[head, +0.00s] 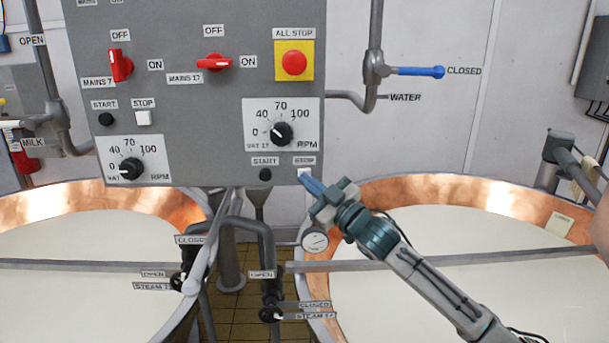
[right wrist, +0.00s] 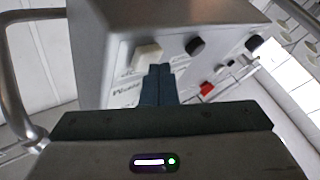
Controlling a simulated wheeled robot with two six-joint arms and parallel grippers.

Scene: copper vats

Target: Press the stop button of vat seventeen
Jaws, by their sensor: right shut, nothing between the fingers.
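The grey control panel (head: 205,95) has a row for vat seventeen on its right side. The white stop button (head: 304,172) of vat seventeen sits at the panel's lower right edge, under its label and right of the black start button (head: 265,175). My right gripper (head: 306,181) is shut and empty, its blue fingertips right at the stop button's lower edge and partly covering it. In the right wrist view a white button (right wrist: 147,54) stands out just above and left of the shut fingertips (right wrist: 159,68). I cannot tell whether they touch. My left gripper is not in view.
The VAT 17 speed knob (head: 281,133) and yellow-backed all-stop button (head: 294,62) lie above. The red mains 17 switch (head: 214,63) is up left. Vat seven's stop button (head: 143,118) is farther left. Copper vats and steam valves (head: 270,314) lie below.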

